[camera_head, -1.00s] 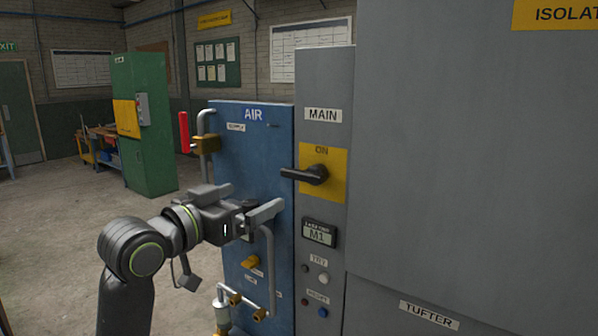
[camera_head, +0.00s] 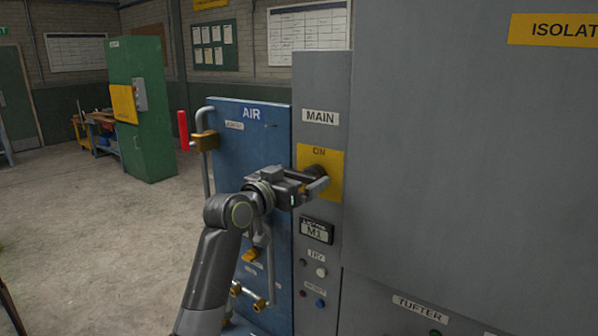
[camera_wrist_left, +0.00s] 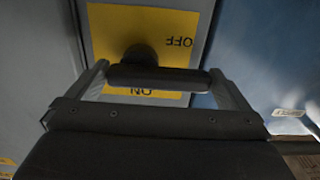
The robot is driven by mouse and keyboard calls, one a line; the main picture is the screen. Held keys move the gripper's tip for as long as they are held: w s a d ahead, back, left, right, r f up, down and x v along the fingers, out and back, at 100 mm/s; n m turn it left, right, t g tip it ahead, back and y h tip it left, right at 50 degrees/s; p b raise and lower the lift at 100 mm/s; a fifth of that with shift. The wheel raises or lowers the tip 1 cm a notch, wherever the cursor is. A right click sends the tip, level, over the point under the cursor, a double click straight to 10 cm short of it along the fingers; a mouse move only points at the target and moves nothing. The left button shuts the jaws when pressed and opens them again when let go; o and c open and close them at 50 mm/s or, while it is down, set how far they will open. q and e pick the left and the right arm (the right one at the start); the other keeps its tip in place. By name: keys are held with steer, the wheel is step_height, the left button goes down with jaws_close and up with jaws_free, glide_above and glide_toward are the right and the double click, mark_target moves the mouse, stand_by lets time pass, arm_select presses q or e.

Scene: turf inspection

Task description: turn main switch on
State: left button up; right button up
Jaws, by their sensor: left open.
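The main switch is a black rotary handle (camera_wrist_left: 155,77) on a yellow plate (camera_head: 333,160) under the MAIN label (camera_head: 320,117). ON is printed at the plate's top in the head view; the left wrist view shows ON and OFF upside down. My left gripper (camera_head: 316,184) is at the handle and hides most of it in the head view. In the left wrist view its fingers are open, one on each side of the handle, with the handle lying across the gap. I cannot tell whether they touch it. My right gripper is not in view.
Below the switch are an M1 display (camera_head: 316,231) and several buttons. A large grey cabinet (camera_head: 470,190) fills the right. Floor at left is clear.

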mark_target(311, 168)
arm_select(q)
steer(key=shift+w+d, duration=0.3)
steer(key=shift+w, duration=0.1)
steer(key=shift+c, duration=0.4)
steer(key=c, duration=0.9)
steer(key=shift+f+m+b, duration=0.1)
steer(key=shift+m+b, duration=0.4)
steer(key=shift+b, duration=0.35)
steer(key=shift+c, duration=0.2)
steer(key=m+b, duration=0.3)
steer(key=r+m+b, duration=0.1)
steer(key=m+b, duration=0.2)
steer(key=b, duration=0.1)
steer(key=shift+s+d+m, duration=0.15)
steer(key=shift+d+m, duration=0.05)
steer(key=shift+m, duration=0.2)
steer(key=m+b, duration=0.4)
steer(key=m, duration=0.1)
steer(key=shift+s+d+r, duration=0.25)
steer(key=shift+d+r, duration=0.1)
steer(key=shift+r, duration=0.05)
steer(key=shift+s+d+r+m+b, duration=0.1)
steer(key=shift+m+b, duration=0.45)
steer(key=shift+m, duration=0.3)
steer(key=shift+s+d+r+m+b, duration=0.15)
steer(key=shift+m+b, duration=0.35)
steer(key=shift+m, duration=0.3)
steer(key=shift+d+f+m+b, duration=0.1)
steer(key=shift+m+b, duration=0.45)
steer(key=shift+m, duration=0.3)
